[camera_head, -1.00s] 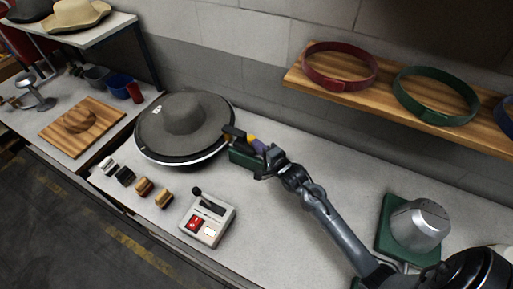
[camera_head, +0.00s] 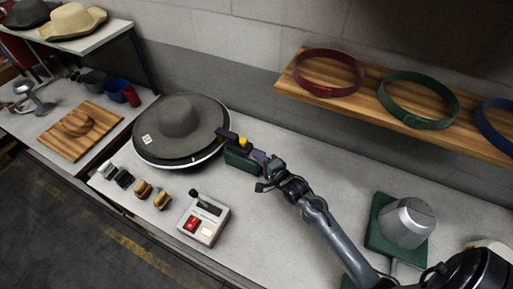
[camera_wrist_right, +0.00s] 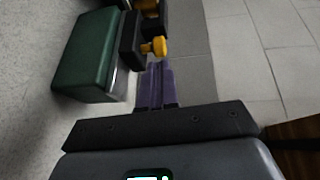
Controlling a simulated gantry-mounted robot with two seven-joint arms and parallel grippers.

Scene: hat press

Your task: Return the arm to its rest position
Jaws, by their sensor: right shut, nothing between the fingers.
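My right gripper (camera_head: 260,158) is in the middle of the bench, its arm coming in from the lower right. Its purple fingers (camera_wrist_right: 155,86) are shut with nothing between them. They are beside a green block (camera_head: 240,160) with a yellow knob (camera_head: 243,142) at the right edge of the hat press. In the wrist view, the green block (camera_wrist_right: 85,55) and yellow knob (camera_wrist_right: 159,46) lie just beyond the fingertips, apparently without contact. A grey hat (camera_head: 182,118) with a white tag on its brim lies on the round press. My left gripper is not in view.
A control box (camera_head: 203,218) with a lever and red button stands in front. A metal dome on a green base (camera_head: 372,240) is near my right arm. A wall shelf (camera_head: 385,108) with hat bands overhangs the bench. The bench between control box and dome is clear.

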